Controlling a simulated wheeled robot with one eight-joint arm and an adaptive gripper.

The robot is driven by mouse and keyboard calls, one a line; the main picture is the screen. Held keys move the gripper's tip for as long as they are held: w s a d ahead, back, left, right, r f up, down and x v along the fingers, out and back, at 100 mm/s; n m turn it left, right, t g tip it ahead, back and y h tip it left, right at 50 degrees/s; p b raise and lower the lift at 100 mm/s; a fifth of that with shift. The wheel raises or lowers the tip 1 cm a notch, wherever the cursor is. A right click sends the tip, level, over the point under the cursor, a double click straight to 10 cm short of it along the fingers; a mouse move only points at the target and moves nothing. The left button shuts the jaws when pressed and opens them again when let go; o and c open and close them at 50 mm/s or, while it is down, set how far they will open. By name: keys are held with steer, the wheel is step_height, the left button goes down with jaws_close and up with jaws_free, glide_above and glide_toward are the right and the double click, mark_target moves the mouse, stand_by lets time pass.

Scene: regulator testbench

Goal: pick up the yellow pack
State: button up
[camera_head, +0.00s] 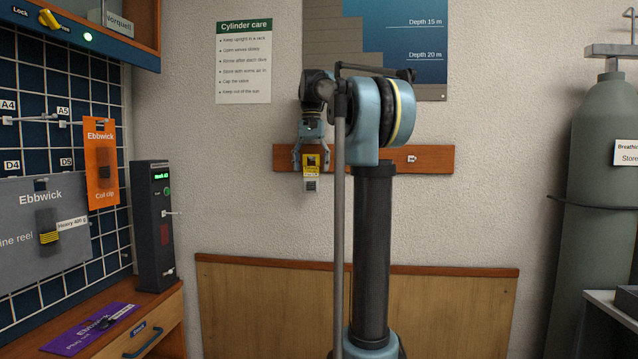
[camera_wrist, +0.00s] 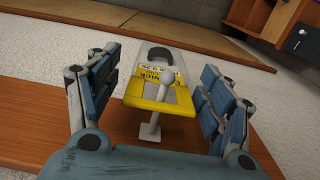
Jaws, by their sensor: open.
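In the wrist view the pack (camera_wrist: 163,90) lies between the open fingers of my gripper (camera_wrist: 160,70), with visible gaps on both sides. A pale peg or hook shows at the pack.
A pegboard at left holds a grey Ebbwick pack (camera_head: 30,220) and an orange one (camera_head: 103,190). A purple pack (camera_head: 85,335) lies on the bench below, beside a dark upright box (camera_head: 153,225). A large gas cylinder (camera_head: 600,200) stands at right.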

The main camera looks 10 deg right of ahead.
steer(key=c, duration=1.1)
steer(key=shift+c, duration=0.2)
steer(key=shift+r, duration=0.6)
steer(key=shift+s+a+r, duration=0.1)
steer(key=shift+s+r, duration=0.1)
steer(key=shift+s, duration=0.05)
steer(key=s+a, duration=0.2)
steer(key=s, duration=0.6)
steer(key=s+a, duration=0.3)
steer(key=s, duration=0.5)
steer(key=shift+s+a, duration=0.2)
steer(key=shift+s, duration=0.1)
